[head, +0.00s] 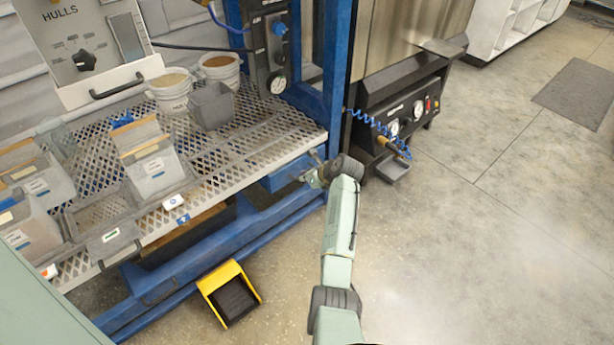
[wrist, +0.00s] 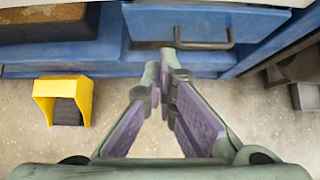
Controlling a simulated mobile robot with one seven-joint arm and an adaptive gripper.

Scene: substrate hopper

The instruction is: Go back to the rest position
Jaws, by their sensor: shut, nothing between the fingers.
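My gripper (wrist: 168,62) is shut and empty in the wrist view, its purple-padded fingers meeting at the tips. Beyond the tips is a blue drawer (wrist: 195,20) with a dark bar handle (wrist: 205,45). In the head view my arm reaches forward from the bottom, and my gripper (head: 308,170) is at the right end of the mesh bench, in front of the blue drawer (head: 285,178). I cannot tell whether the fingertips touch the drawer.
The mesh bench (head: 225,148) holds grey bins (head: 155,170) and two white buckets (head: 172,90). A yellow pedal box (head: 212,283) stands on the floor. A black machine with gauges (head: 400,115) stands at the right. Open floor (head: 480,240) lies right of my arm.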

